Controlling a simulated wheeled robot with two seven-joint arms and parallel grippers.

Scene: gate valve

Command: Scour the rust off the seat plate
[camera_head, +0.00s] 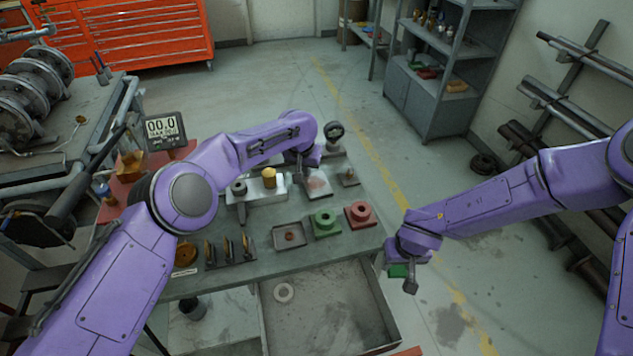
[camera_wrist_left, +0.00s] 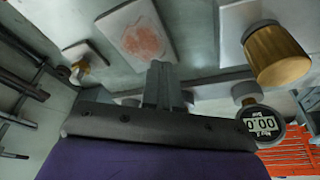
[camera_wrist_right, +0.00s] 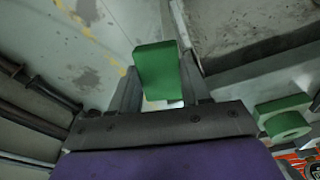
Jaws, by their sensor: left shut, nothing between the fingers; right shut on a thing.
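The seat plate (camera_head: 318,182) is a pale plate at the back of the bench, partly hidden by my left arm in the head view. In the left wrist view the seat plate (camera_wrist_left: 139,36) carries a reddish rust patch near its middle. My left gripper (camera_wrist_left: 160,72) is shut and empty, its fingertips near the plate's edge in that view; I cannot tell if they touch it. My right gripper (camera_wrist_right: 158,100) is shut on a green block (camera_wrist_right: 157,70), which also shows in the head view (camera_head: 398,271). It holds the block off the bench's right side, over the floor.
On the bench stand a green flanged part (camera_head: 324,222), a red flanged part (camera_head: 360,214), a shallow tray (camera_head: 289,235) and a brass-topped part (camera_head: 269,178). A display reading 00.0 (camera_head: 164,130) stands at left. An open drawer (camera_head: 330,308) juts out in front.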

